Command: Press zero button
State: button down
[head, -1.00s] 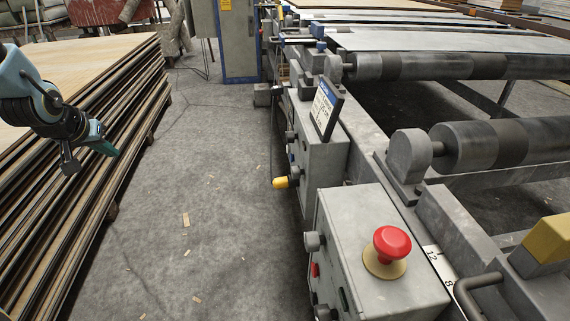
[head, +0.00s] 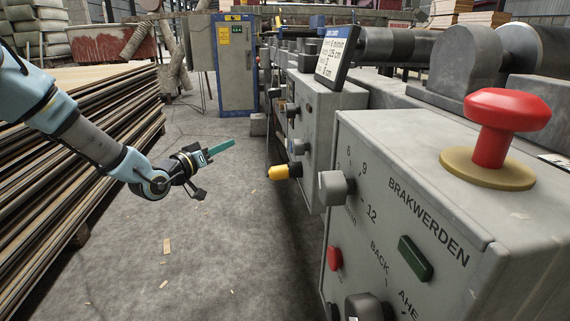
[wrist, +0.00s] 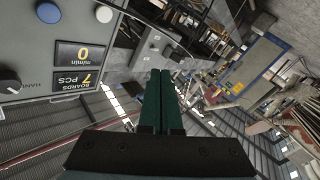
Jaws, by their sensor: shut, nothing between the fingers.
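In the head view my gripper (head: 233,143) is shut and empty, its green fingers pointing right in mid-air over the aisle. The wrist view shows the closed fingers (wrist: 160,76) too. At upper left there, apart from the fingers, is a grey panel (wrist: 25,50) with upside-down text. It has a blue button (wrist: 47,12), a white button (wrist: 104,13), a dark knob (wrist: 10,82), a display reading 0 m/min (wrist: 82,53) and one reading 7 boards (wrist: 75,78). No button marked zero can be read in either view.
In the head view the near control box (head: 365,165) carries a red mushroom button (head: 503,125), a green button (head: 415,257) and a small red button (head: 335,258). A yellow-ended handle (head: 284,172) sticks into the aisle.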

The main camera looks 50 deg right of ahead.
aim_at(287, 143)
jog(key=d+h+b, duration=0.1)
jog(key=s+d+f+g+h+b, duration=0.1)
jog(key=s+d+h+b, duration=0.1)
jog(key=b, duration=0.1)
jog(key=shift+d+f, duration=0.2)
jog(key=shift+f, duration=0.2)
jog(key=shift+s, duration=0.1)
jog(key=s+d, duration=0.5)
jog(key=d, duration=0.1)
jog(key=shift+s+d+b, duration=0.2)
jog(key=shift+d+b, duration=0.2)
jog(key=shift+b, duration=0.05)
jog(key=shift+s+d, duration=0.1)
dwell(1.8)
jog(key=shift+s+d, duration=0.2)
jog(key=shift+d, duration=0.05)
